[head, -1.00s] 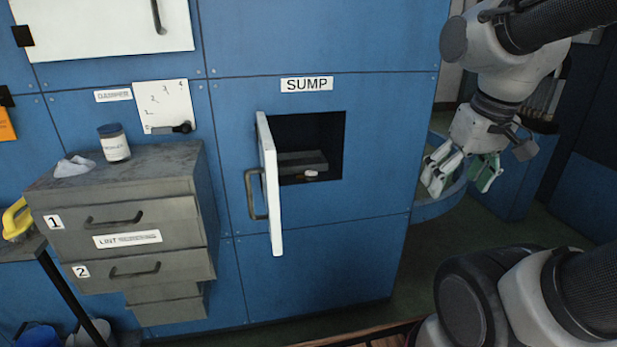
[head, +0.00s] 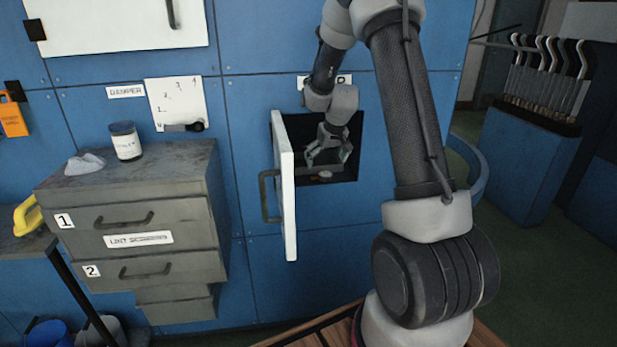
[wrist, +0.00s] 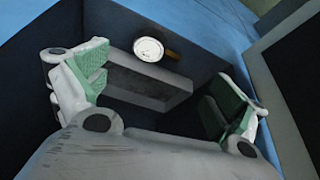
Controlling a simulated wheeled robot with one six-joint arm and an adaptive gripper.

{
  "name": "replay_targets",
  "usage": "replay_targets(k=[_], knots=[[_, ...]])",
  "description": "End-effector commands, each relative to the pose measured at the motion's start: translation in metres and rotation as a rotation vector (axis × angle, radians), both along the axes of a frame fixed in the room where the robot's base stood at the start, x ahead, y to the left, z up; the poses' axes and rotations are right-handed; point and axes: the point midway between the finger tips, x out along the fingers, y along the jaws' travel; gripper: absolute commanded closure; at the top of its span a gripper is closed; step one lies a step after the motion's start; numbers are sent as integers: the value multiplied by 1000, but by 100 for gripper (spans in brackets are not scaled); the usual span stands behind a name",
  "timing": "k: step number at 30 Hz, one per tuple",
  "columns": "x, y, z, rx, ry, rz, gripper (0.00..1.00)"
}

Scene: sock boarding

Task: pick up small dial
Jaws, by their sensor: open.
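The small dial (wrist: 148,49) has a round white face and a brass-coloured stub at its right side. It lies inside the dark SUMP recess, beyond a grey block or ledge in the wrist view. In the head view it is a small pale spot (head: 325,175) low in the opening. My gripper (head: 328,158) is inside the recess, just above the dial. In the wrist view my gripper (wrist: 157,82) is open and empty, its green-padded fingers wide apart on either side. The dial lies ahead of them, between their directions, and is not touched.
The recess's white door (head: 288,190) stands open at the left of the opening, close to my arm. The recess walls leave little room around my gripper. A grey drawer cabinet (head: 135,216) with a jar (head: 126,142) on it stands further left.

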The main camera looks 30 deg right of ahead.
Motion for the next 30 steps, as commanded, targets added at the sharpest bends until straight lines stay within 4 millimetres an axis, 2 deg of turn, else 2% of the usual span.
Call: replay_targets(k=[8,16,20,26,30], knots=[[13,-2,-26,-12,-12,14,4],[27,-6,-64,-10,-12,13,4],[30,-6,-72,-10,-12,13,4],[31,-6,-72,-10,-13,13,4],[31,-6,-72,-10,-13,13,29]])
